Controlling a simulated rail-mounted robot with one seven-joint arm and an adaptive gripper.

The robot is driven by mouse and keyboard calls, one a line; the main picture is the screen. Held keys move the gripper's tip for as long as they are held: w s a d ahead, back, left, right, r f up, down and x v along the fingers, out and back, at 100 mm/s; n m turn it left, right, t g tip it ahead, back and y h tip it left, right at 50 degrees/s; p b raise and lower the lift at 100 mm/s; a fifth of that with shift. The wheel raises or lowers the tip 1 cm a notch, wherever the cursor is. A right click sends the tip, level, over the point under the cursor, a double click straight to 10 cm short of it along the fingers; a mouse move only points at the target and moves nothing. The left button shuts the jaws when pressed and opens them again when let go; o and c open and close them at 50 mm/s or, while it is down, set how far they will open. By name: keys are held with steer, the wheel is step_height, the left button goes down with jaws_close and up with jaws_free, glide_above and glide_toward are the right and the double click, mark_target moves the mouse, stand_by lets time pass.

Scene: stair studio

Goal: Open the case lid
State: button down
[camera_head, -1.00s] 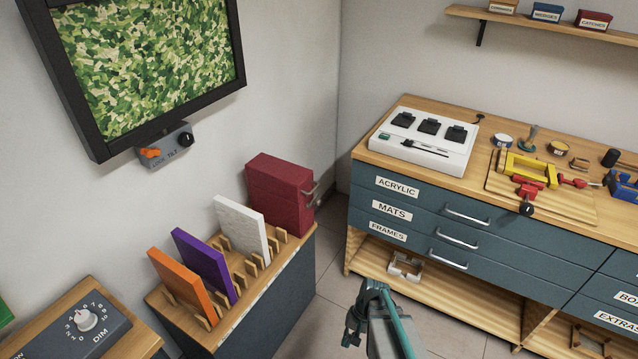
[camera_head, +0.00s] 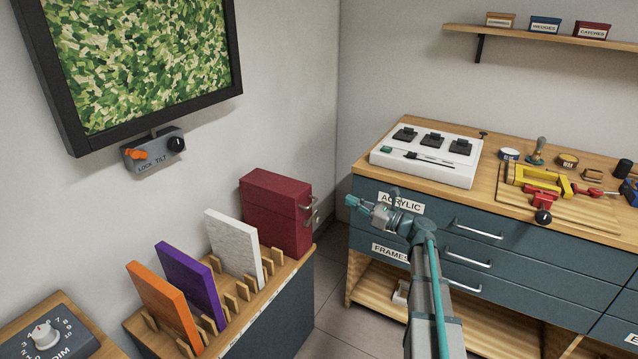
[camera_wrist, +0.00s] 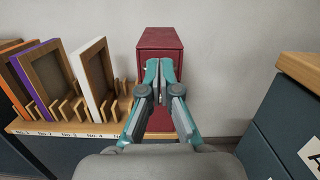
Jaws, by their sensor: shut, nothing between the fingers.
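The dark red case (camera_head: 273,213) stands upright at the far right end of the wooden rack top, against the wall. Its lid (camera_head: 275,188) is closed, and metal latches (camera_head: 308,206) show on its right side. In the wrist view the case (camera_wrist: 160,40) is straight ahead, partly hidden behind the fingers. My gripper (camera_head: 352,201) is shut and empty, to the right of the case and apart from it in the head view, pointing left towards it. In the wrist view my gripper (camera_wrist: 159,66) overlaps the case front.
Orange (camera_head: 165,305), purple (camera_head: 190,280) and white (camera_head: 233,246) panels stand in the rack's slots left of the case. A drawer cabinet (camera_head: 480,262) with a wooden top stands to the right. A picture frame (camera_head: 70,140) and tilt box (camera_head: 153,150) hang on the left wall.

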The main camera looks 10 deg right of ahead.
steer(key=r+x, duration=0.2)
steer(key=x, duration=1.1)
steer(key=shift+s+r+m+p, duration=0.2)
steer(key=shift+m+p, duration=0.1)
steer(key=shift+p, duration=0.1)
steer(key=shift+d+f, duration=0.1)
stand_by(1.1)
